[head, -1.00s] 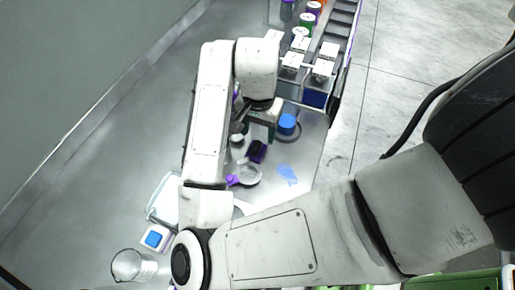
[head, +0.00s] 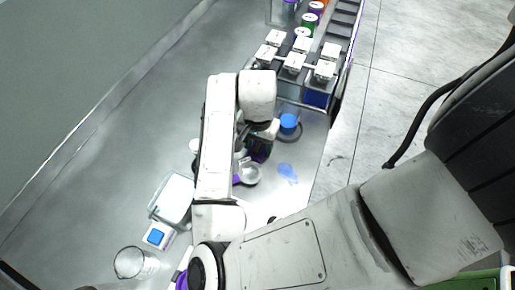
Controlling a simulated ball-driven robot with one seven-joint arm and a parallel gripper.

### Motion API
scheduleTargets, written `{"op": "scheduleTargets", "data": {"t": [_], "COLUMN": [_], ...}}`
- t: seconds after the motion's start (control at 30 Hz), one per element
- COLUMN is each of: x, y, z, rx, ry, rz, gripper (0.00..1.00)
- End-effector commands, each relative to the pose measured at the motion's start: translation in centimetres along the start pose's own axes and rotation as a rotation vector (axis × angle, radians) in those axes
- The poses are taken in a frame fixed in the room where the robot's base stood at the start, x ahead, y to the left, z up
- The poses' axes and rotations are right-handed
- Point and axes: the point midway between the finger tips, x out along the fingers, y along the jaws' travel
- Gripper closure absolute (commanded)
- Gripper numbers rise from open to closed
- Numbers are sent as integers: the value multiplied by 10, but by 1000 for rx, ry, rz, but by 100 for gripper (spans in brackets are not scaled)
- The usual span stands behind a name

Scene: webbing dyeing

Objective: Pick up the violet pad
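A dark block with violet edges (head: 259,153), which looks like the violet pad, lies on the metal bench near the middle of the head view. My arm's end is directly over it and hides part of it. My gripper (head: 250,143) is low beside or above the block. Its fingers are too small and too covered to show whether they are apart or touching the block.
A small round dish (head: 250,175) sits just below the block, with a blue puddle (head: 287,172) to its right. A blue-topped container (head: 289,121) stands upper right, before the rack of jars (head: 318,99). A tray (head: 172,200), blue-topped box (head: 157,237) and beaker (head: 130,263) are lower left.

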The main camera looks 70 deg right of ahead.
Motion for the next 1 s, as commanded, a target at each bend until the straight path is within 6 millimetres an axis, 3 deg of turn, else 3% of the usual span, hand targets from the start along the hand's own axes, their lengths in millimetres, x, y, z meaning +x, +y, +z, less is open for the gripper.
{"op": "scheduleTargets", "data": {"t": [0.33,0.67,0.93,1.0], "x": [0,-4,-33,-43], "y": [0,0,0,9], "z": [0,0,-1,4], "rx": [0,0,3,2], "ry": [0,1,2,3], "rz": [0,0,-2,-3], "gripper": [80,80,80,80]}}
